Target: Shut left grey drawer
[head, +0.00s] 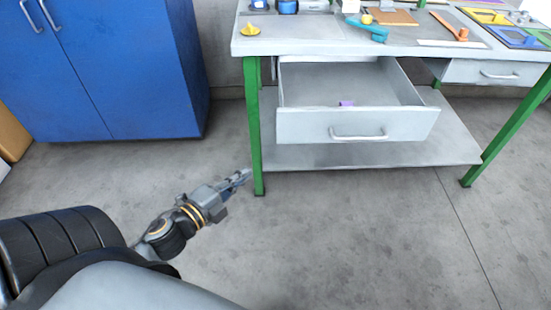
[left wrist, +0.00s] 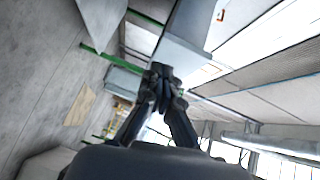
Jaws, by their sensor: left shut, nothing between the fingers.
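The left grey drawer (head: 357,124) hangs open under the workbench, pulled well out, with a white bar handle (head: 358,135) on its front. A small purple thing (head: 346,103) lies inside it. My left gripper (head: 245,176) is low in front of the bench, close to its green front-left leg in the picture, left of and below the drawer. In the left wrist view its fingers (left wrist: 162,80) are together with nothing between them. I cannot tell whether it touches the leg. My right gripper is not in view.
A workbench (head: 290,42) with green legs carries tools and parts on top, with a lower shelf (head: 370,154) beneath. A closed right drawer (head: 490,73) sits at right. A blue cabinet (head: 95,70) stands at left. The grey floor (head: 340,240) in front is clear.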

